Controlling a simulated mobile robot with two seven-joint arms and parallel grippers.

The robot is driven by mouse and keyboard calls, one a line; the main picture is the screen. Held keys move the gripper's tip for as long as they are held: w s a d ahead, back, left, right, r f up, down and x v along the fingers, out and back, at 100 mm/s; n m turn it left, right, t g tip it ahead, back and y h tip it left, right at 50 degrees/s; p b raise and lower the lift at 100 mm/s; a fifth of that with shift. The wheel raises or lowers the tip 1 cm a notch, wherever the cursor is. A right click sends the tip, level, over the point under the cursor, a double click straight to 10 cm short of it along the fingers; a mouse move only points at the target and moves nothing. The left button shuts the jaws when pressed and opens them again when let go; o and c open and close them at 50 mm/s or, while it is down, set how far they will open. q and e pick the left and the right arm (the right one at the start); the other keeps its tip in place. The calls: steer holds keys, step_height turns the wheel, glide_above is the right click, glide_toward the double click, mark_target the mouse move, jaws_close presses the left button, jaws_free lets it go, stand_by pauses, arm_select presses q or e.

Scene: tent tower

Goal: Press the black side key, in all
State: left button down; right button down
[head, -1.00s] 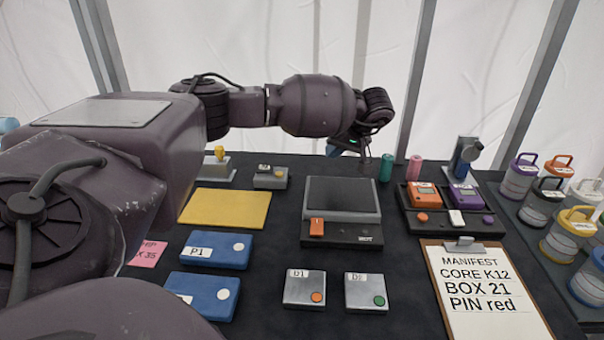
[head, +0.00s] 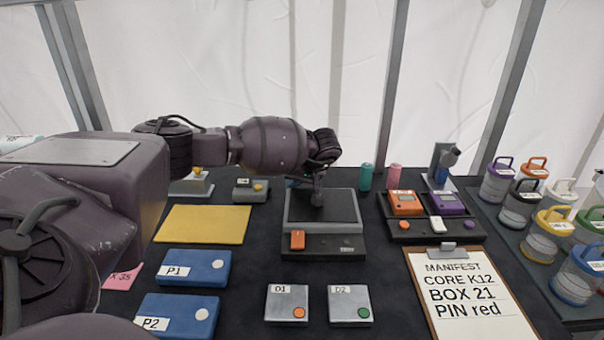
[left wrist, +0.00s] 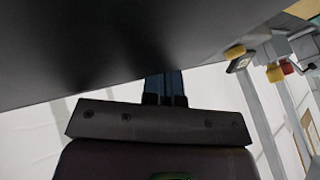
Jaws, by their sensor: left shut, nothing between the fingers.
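A grey box (head: 330,240) with a dark recessed top (head: 300,205) stands in the middle of the table. I cannot make out a black side key for certain. My left gripper (head: 318,199) is shut and empty, pointing down over the box's dark top. I cannot tell whether it touches. In the left wrist view its fingers (left wrist: 165,86) are together, against a large dark surface. My right gripper is out of view.
Left lie a yellow mat (head: 204,224) and blue boxes P1 (head: 205,264) and P2 (head: 180,312). Boxes D1 (head: 286,303) and D2 (head: 349,303) lie in front. A tray (head: 430,232) with orange and purple units, a clipboard (head: 475,300) and lidded jars (head: 520,205) are right.

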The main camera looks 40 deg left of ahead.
mark_target(270, 189)
arm_select(q)
steer(key=shift+s+a+r, duration=0.15)
steer(key=shift+s+a, duration=0.75)
steer(key=shift+s, duration=0.05)
steer(key=shift+s+a, duration=0.2)
steer(key=shift+s, duration=0.1)
steer(key=shift+s+a, duration=0.1)
steer(key=shift+a, duration=0.05)
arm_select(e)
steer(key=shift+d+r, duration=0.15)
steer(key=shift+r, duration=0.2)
